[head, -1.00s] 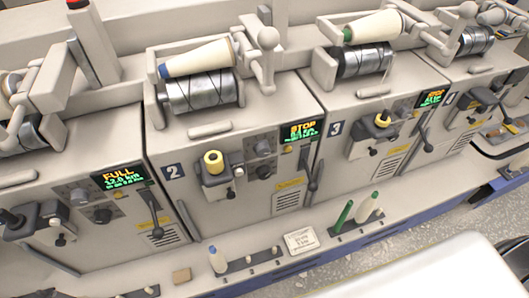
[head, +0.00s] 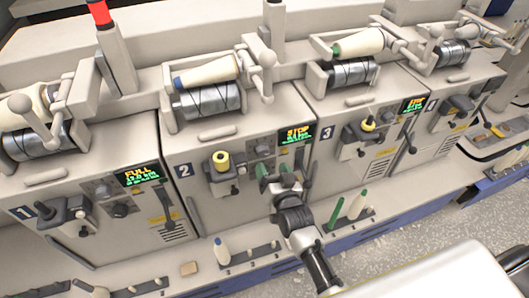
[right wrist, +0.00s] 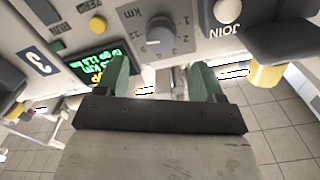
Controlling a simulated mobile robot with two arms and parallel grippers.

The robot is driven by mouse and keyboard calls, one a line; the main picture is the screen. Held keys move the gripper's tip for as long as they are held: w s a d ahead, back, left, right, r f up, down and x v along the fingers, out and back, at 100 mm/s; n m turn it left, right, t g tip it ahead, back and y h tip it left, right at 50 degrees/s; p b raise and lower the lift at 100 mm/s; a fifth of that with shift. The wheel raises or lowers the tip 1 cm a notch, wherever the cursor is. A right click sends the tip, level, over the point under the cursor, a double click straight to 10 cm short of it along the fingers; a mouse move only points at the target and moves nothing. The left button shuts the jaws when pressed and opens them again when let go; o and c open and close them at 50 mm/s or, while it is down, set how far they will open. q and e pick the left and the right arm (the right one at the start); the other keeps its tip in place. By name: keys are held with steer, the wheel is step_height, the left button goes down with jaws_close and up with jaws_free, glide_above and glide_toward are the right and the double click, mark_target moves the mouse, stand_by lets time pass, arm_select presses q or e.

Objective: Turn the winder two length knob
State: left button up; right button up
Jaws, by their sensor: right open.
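The winder two length knob (right wrist: 160,32) is a grey dial with a pointer and number scale in the right wrist view. My left gripper is not in view.
A dark lever (head: 307,175) stands just right of my gripper. A green cone (head: 335,213) and a pale cone (head: 357,205) stand on the front ledge below. Winder three (head: 375,140) adjoins on the right.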

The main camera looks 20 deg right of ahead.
mark_target(264, 153)
steer(key=w, duration=0.6)
steer(key=shift+w+a, duration=0.15)
steer(key=shift+w, duration=0.25)
steer(key=c, duration=0.9)
